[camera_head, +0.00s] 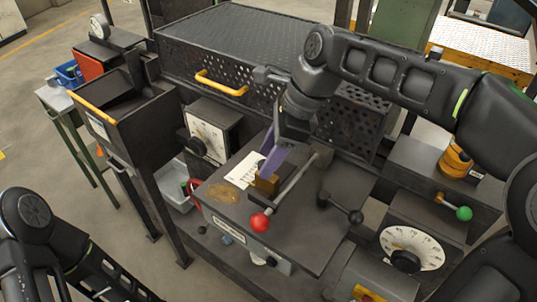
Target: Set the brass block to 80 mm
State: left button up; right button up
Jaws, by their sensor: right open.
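The small brass block (265,184) sits on the dark bench plate (310,240), at the lower right edge of a white scale card (243,171). The card's markings are too small to read. My right gripper (270,164) reaches down from the upper right, its purple fingers open just above and behind the block. The fingers partly cover the block and card, so I cannot tell whether they touch the block. A rod with a red ball (260,222) runs along the block's right side. My left arm shows at the lower left, but its gripper is out of view.
A black-ball lever (355,216) stands right of the block. A green-ball lever (463,213), a brass-coloured cylinder (456,160) and a round dial (412,248) are farther right. A perforated furnace housing with a yellow handle (221,83) stands behind. Another dial (207,137) is at left.

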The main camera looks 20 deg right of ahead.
jog(key=shift+f, duration=0.1)
jog(key=shift+c, duration=0.6)
grip_shut()
dwell(0.8)
